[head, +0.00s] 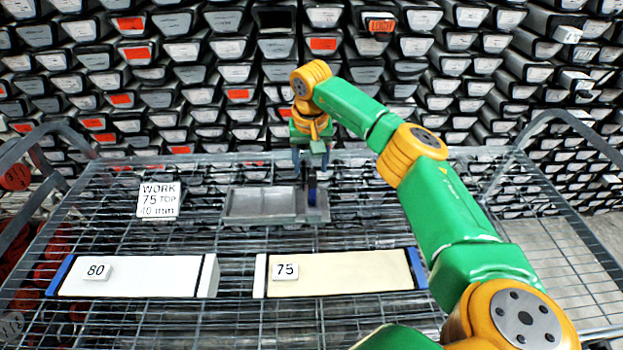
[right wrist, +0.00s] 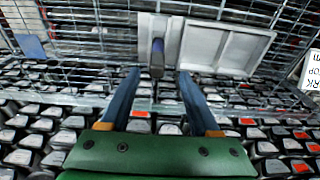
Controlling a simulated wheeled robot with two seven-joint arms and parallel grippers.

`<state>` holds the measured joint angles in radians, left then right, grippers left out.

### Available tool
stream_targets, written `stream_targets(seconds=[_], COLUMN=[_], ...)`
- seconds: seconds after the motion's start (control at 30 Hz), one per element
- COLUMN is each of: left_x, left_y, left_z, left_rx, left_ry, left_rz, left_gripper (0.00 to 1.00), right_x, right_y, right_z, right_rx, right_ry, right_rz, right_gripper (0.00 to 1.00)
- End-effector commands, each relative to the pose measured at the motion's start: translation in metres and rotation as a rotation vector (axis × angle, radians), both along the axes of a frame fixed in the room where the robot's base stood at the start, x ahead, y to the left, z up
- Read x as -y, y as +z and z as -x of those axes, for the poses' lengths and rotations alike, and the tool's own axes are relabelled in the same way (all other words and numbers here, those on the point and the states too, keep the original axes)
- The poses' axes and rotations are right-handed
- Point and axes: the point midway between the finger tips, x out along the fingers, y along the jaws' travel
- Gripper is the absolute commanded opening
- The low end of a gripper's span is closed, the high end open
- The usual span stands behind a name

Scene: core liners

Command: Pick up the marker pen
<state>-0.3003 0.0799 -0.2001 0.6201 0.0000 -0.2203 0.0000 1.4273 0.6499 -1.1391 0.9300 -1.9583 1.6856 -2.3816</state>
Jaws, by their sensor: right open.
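The marker pen (head: 312,188) is dark with a blue part and appears to stand upright in the narrow right-hand compartment of a grey metal tray (head: 258,206). In the right wrist view the pen (right wrist: 157,58) shows end-on, in the tray's (right wrist: 226,48) narrow left section. My right gripper (head: 311,162) is open and empty just behind and above the pen. In the right wrist view the two blue fingers (right wrist: 159,74) are spread, with the pen between and just beyond their tips. I see no contact. My left gripper is not in view.
The tray sits on a wire-mesh cart top. A white core liner labelled 80 (head: 150,278) and a cream one labelled 75 (head: 345,275) lie in front. A sign (head: 158,200) reading WORK 75 TOP stands left of the tray. Racked liners fill the back.

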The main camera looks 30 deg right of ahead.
Motion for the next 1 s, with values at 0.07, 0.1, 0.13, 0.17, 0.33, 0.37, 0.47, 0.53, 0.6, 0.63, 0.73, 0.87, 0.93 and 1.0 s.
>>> stream_targets(seconds=[0.07,0.1,0.13,0.17,0.33,0.37,0.47,0.53,0.6,0.63,0.73,0.87,0.93,1.0], left_x=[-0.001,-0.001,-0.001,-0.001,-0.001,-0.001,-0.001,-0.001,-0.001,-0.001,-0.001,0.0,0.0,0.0], left_y=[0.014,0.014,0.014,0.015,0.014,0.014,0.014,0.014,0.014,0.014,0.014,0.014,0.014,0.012], left_z=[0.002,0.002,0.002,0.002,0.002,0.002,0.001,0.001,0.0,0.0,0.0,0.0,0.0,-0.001], left_rx=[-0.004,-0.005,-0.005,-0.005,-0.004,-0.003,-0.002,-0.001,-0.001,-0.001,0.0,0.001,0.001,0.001], left_ry=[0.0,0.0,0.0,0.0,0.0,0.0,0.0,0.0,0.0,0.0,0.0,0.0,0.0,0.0], left_rz=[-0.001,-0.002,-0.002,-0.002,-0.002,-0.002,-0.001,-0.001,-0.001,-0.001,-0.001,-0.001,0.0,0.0], left_gripper=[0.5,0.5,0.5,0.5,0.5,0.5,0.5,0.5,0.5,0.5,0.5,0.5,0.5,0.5], right_x=[0.004,0.005,0.004,0.005,0.006,0.006,0.006,0.006,0.006,0.006,0.006,0.005,0.006,0.005], right_y=[-0.011,-0.02,-0.026,-0.03,-0.037,-0.037,-0.037,-0.037,-0.037,-0.037,-0.037,-0.037,-0.037,-0.036], right_z=[0.002,0.0,0.0,-0.001,-0.002,-0.002,-0.002,-0.002,-0.002,-0.002,-0.002,-0.002,-0.002,-0.002], right_rx=[-0.007,-0.006,-0.004,-0.004,-0.001,0.0,0.0,0.0,0.0,0.0,0.0,0.0,0.0,0.0], right_ry=[-0.001,-0.001,-0.001,-0.001,0.0,-0.001,-0.001,-0.001,-0.001,-0.001,-0.001,-0.001,-0.001,-0.001], right_rz=[0.0,0.0,-0.001,-0.001,0.001,0.001,0.001,0.001,0.001,0.001,0.001,0.0,0.001,0.0], right_gripper=[0.62,0.62,0.62,0.62,0.62,0.62,0.52,0.33,0.14,0.06,0.0,0.0,0.0,0.0])
